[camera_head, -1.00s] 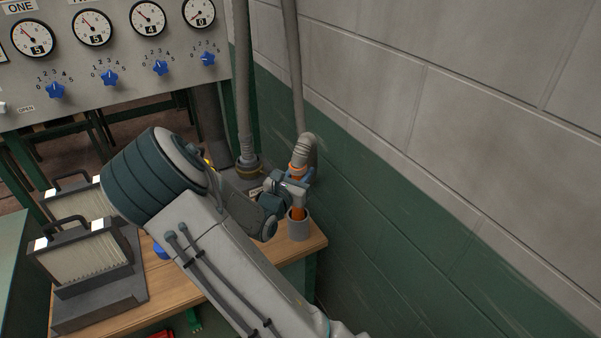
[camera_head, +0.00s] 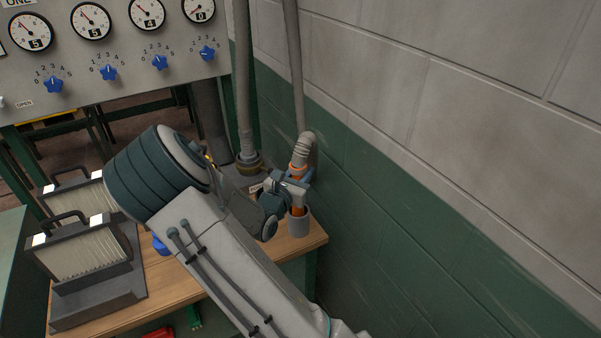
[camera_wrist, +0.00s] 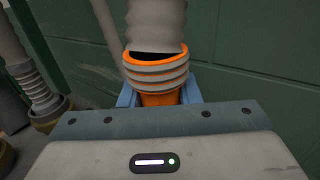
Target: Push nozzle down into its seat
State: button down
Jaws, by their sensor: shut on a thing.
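The nozzle (camera_head: 298,211) is orange with a grey ribbed hose (camera_head: 302,149) rising from its top. It stands roughly upright, with its lower end inside the rim of the grey cylindrical seat (camera_head: 299,224) at the bench corner. How deep it sits is hidden by the seat wall. My gripper (camera_head: 296,186) is shut on the nozzle just above the seat. In the wrist view the nozzle's orange collar (camera_wrist: 156,97) with grey rings shows between the blue fingers, and its lower part is hidden behind my gripper body.
A green and grey block wall (camera_head: 400,200) stands close to the right. A second grey hose (camera_head: 244,90) ends in a fitting behind the bench (camera_head: 200,283). Filter boxes (camera_head: 82,250) stand at left, and a gauge panel (camera_head: 110,50) is behind.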

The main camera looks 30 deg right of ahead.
jog(key=shift+f+b, duration=1)
jog(key=shift+f, duration=0.3)
jog(key=c, duration=1)
grip_release()
jog(key=b+v, duration=0.2)
jog(key=v, duration=1.2)
jog(key=s+d+m+g+y, duration=0.4)
jog(key=s+d+m+g, duration=0.1)
jog(key=s+m+g, duration=0.75)
jog(key=s+a+r+m+t+y, duration=0.5)
jog(key=s+a+r+m+y, duration=0.1)
jog(key=a+m+y, duration=0.4)
jog(key=a+r+m, duration=0.1)
jog(key=m, duration=0.1)
jog(key=shift+r+m+y, duration=0.2)
jog(key=shift+m+y, duration=0.1)
jog(key=shift+m, duration=0.05)
